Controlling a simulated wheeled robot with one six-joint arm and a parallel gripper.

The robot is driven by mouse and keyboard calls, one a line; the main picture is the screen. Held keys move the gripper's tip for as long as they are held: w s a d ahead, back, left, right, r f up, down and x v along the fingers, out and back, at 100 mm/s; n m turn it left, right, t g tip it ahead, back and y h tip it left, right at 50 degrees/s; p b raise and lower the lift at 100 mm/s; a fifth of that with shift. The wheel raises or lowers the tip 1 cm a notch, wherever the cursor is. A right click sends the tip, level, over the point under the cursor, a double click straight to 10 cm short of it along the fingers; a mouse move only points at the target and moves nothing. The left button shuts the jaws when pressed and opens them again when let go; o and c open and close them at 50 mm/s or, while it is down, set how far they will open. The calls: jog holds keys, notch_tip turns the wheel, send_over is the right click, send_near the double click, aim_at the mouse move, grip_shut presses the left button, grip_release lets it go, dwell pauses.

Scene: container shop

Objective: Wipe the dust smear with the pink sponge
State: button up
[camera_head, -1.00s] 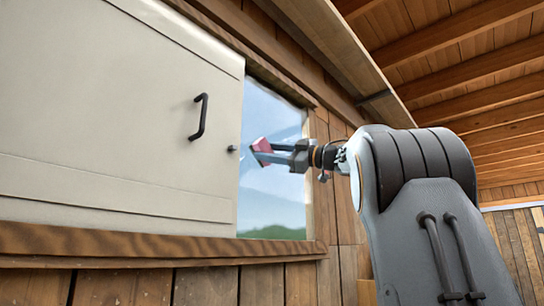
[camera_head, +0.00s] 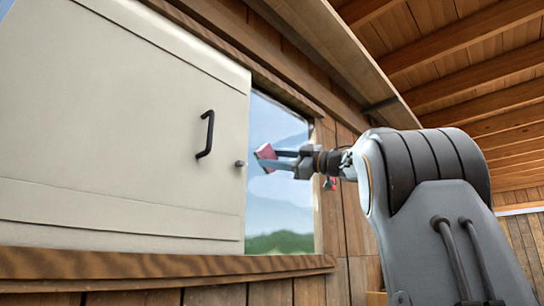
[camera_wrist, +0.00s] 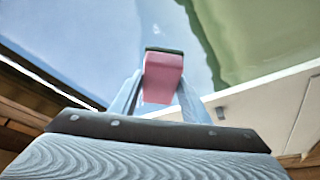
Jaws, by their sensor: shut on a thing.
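The pink sponge (camera_head: 265,155), with a dark strip along its far edge, is held between the two fingers of my gripper (camera_head: 276,160). It stands in front of the window pane (camera_head: 280,215), near the pane's left side. The sponge also shows in the wrist view (camera_wrist: 162,78), pinched between both fingers with the pane beyond it. I cannot tell whether the sponge touches the glass. I cannot make out a distinct dust smear; the pale streaks on the pane may be sky or dust.
A cream sliding panel (camera_head: 110,130) with a black handle (camera_head: 207,134) and a small dark knob (camera_head: 240,164) covers the left of the opening. A wooden sill (camera_head: 150,265) runs below. A wooden shelf or beam (camera_head: 330,50) slants above. Plank wall stands right of the pane.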

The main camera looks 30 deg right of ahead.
jog(key=w+d+p, duration=0.4)
jog(key=d, duration=0.8)
jog(key=shift+w+d, duration=0.25)
jog(key=shift+w, duration=0.05)
dwell(0.7)
jog(key=shift+s+f, duration=0.1)
jog(key=shift+s+d+b, duration=0.3)
jog(key=shift+s+b, duration=0.05)
jog(key=shift+s, duration=0.55)
jog(key=shift+s+d+b, duration=0.35)
jog(key=shift+s+b, duration=0.05)
jog(key=shift+s, duration=0.5)
jog(key=shift+s+d+b, duration=0.3)
jog(key=shift+s+b, duration=0.05)
jog(key=shift+s, duration=0.55)
jog(key=shift+s, duration=0.15)
jog(key=shift+s+d, duration=0.25)
jog(key=shift+s, duration=0.4)
jog(key=shift+s+d, duration=0.25)
jog(key=shift+s, duration=0.4)
